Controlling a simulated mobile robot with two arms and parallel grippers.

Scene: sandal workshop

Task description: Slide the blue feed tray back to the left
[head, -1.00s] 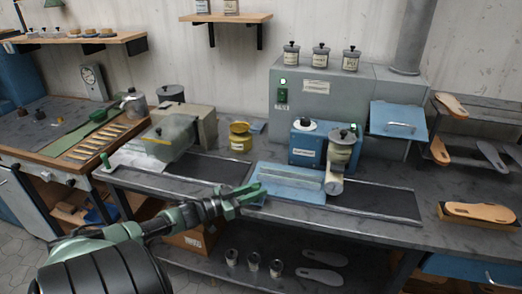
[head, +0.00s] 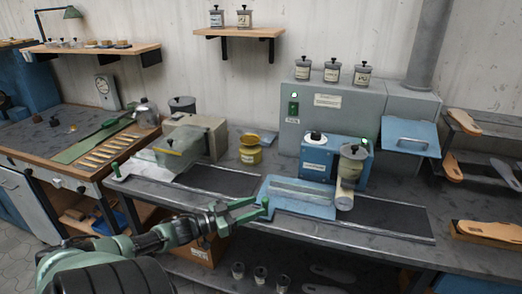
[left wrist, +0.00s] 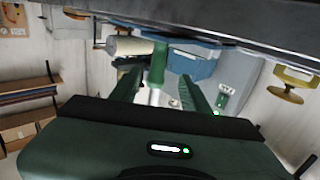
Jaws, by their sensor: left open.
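The blue feed tray (head: 298,199) lies on the bench, at the left end of the dark right-hand track and in front of the blue unit (head: 318,160). A green upright handle (head: 265,203) stands at its left front corner. My left gripper (head: 252,207) reaches in from the left and is open at that corner. In the left wrist view the green handle (left wrist: 157,65) shows between the two spread fingers, with a gap visible beside it. Whether a finger touches it I cannot tell. My right gripper is in neither view.
A yellow pot (head: 250,150) stands behind.

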